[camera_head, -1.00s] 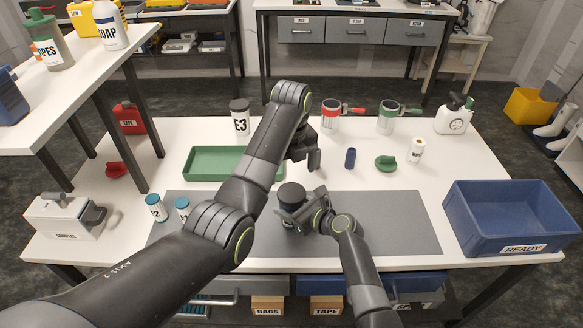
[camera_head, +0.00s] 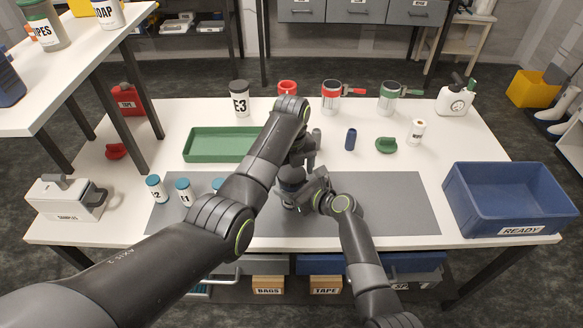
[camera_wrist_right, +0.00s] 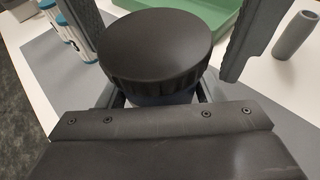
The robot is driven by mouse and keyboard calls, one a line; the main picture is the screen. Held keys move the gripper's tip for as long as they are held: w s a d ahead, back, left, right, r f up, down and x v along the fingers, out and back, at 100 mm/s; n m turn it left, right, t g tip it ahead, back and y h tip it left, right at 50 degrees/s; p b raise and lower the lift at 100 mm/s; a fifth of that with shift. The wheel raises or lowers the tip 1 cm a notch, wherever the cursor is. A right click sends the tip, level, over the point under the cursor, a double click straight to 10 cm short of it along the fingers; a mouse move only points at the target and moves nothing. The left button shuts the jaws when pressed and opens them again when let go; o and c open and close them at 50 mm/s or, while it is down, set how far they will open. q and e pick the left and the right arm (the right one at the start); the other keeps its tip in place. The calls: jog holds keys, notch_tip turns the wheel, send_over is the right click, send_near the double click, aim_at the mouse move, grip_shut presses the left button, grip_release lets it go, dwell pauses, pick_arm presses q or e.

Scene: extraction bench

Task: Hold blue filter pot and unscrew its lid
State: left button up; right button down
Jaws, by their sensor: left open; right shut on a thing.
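The filter pot (camera_head: 288,187) stands on the grey mat in the head view, partly hidden by my grippers. Its round black ribbed lid (camera_wrist_right: 155,48) is on top and fills the middle of the right wrist view; only a sliver of bluish body (camera_wrist_right: 165,99) shows below it. My right gripper (camera_head: 305,192) is shut on the pot's body below the lid. My left gripper (camera_head: 298,160) is open, just above and around the pot. Its two fingers seem to hang on either side of the lid in the right wrist view (camera_wrist_right: 168,62); I see no clear contact.
A green tray (camera_head: 215,157) lies behind the mat (camera_head: 400,205). Small teal-capped bottles (camera_head: 184,191) stand at the mat's left. A dark blue cylinder (camera_head: 351,139) and a green piece (camera_head: 386,145) are behind the grippers. A blue crate (camera_head: 470,215) is at right. The mat's right part is clear.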

pick_arm(q)
jog(key=c, duration=1)
jog(key=n, duration=1.3)
jog(key=shift+n, duration=0.3)
jog(key=o, duration=1.1)
jog(key=shift+s+r, duration=0.1)
